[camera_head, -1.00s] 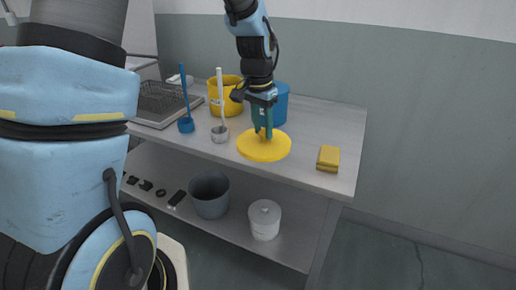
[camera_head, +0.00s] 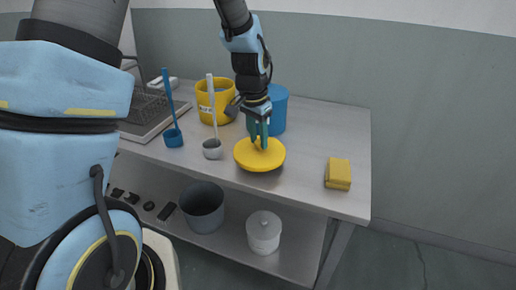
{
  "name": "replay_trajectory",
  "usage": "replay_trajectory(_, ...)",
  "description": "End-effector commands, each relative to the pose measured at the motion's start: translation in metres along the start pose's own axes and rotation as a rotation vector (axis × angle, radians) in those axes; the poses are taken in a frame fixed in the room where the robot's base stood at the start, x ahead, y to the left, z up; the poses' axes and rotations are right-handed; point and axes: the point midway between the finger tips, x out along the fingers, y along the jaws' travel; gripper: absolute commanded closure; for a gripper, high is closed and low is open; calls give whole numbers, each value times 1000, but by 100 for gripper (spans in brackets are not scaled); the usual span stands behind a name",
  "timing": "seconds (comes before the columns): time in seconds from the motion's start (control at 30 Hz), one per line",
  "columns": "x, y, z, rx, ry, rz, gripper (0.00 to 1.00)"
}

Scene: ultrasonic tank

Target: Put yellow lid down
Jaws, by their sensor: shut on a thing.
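The yellow lid (camera_head: 259,159) is a round disc with a small raised handle on top. It appears over the front middle of the metal table (camera_head: 300,175), with a dark shadow along its lower edge. I cannot tell for sure whether its underside touches the table. My gripper (camera_head: 260,142) points down from above and is shut on the lid's handle. The fingers partly hide the handle.
A yellow pot (camera_head: 221,112) and a blue pot (camera_head: 271,108) stand behind the lid. A white-handled ladle (camera_head: 212,145) and a blue ladle (camera_head: 173,135) are to the left, a yellow sponge (camera_head: 338,173) to the right. A grey bucket (camera_head: 203,208) and lidded white container (camera_head: 264,232) sit below.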

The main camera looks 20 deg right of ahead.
Motion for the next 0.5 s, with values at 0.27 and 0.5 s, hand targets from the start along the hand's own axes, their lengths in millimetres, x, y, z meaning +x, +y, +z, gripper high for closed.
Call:
replay_trajectory(0.27,36,0,5,-1,-4,1,100)
replay_trajectory(0.5,42,0,5,-1,0,-1,100)
